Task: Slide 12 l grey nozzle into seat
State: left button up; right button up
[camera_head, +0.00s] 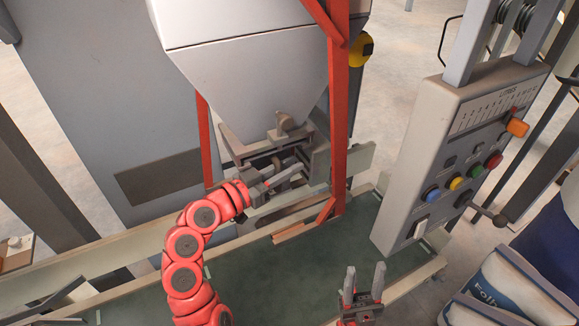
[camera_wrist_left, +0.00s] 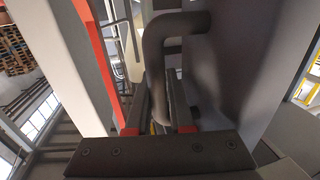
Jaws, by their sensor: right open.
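The grey nozzle (camera_head: 320,160) is beside the hopper's outlet in the head view, just past my left gripper (camera_head: 288,177). In the left wrist view, a dark bent handle (camera_wrist_left: 157,65) joins a large grey surface (camera_wrist_left: 240,50), which looks like the nozzle's side. My left gripper's fingers (camera_wrist_left: 160,118) lie on both sides of this handle and appear shut on it. The seat (camera_head: 255,148) looks like the metal frame under the hopper; how the nozzle sits against it is partly hidden. My right gripper (camera_head: 363,285) is open and empty above the green belt.
The hopper (camera_head: 245,70) hangs above, between orange-red posts (camera_head: 339,110). A control panel (camera_head: 450,150) with coloured buttons stands at right. The green belt (camera_head: 270,270) is bare around my right gripper. Filled sacks (camera_head: 510,285) are at the lower right.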

pick_arm(q)
jog(key=o, duration=0.5)
jog(key=b+v, duration=0.6)
jog(key=v, duration=1.1)
jog(key=shift+s, duration=0.2)
